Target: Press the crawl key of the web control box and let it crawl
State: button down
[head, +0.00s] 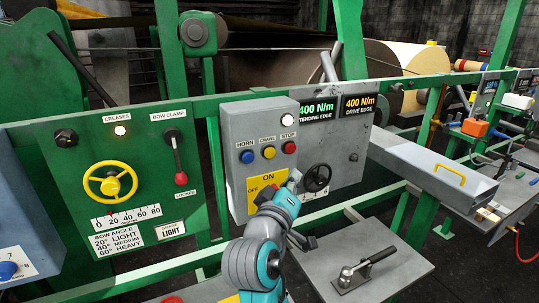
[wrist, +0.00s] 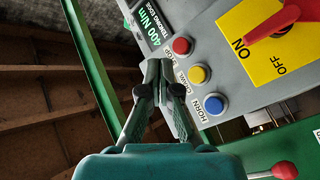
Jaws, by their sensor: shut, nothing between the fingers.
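The grey web control box (head: 234,130) carries a blue horn key (head: 246,156), a yellow crawl key (head: 268,152) and a red stop key (head: 289,147) in a row. Below them is a yellow ON/OFF plate (head: 267,180); its red switch handle (wrist: 284,22) shows in the wrist view. In the wrist view my gripper (wrist: 163,72) is shut and empty. Its tips appear just left of the yellow crawl key (wrist: 197,74), over the label edge; the gap in depth is unclear. In the head view my arm covers the box's lower right, and my fingertips are not clear.
A lit white lamp (head: 287,119) is on the box. Displays reading 400 N/m (head: 318,108) and a black handwheel (head: 317,178) are to the right. A green panel (head: 75,190) with a yellow handwheel (head: 110,182) is left. A green rail runs behind.

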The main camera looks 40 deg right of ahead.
jog(key=w+d, duration=0.2)
jog(key=w, duration=0.6)
jog(key=shift+w+d, duration=0.2)
jog(key=shift+d, duration=0.05)
jog(key=shift+w, duration=0.15)
dwell(1.3)
jog(key=shift+w+d, duration=0.1)
jog(key=shift+w, duration=0.15)
jog(key=shift+w+d, duration=0.15)
jog(key=shift+w, duration=0.35)
dwell(0.9)
jog(key=shift+s, duration=0.1)
jog(key=shift+s+a, duration=0.25)
jog(key=shift+s, duration=0.55)
jog(key=shift+s, duration=0.1)
jog(key=shift+s+a, duration=0.25)
jog(key=shift+s, duration=0.5)
jog(key=shift+s+a, duration=0.2)
jog(key=shift+s, duration=0.6)
jog(key=shift+s+a, duration=0.25)
jog(key=shift+s, duration=0.5)
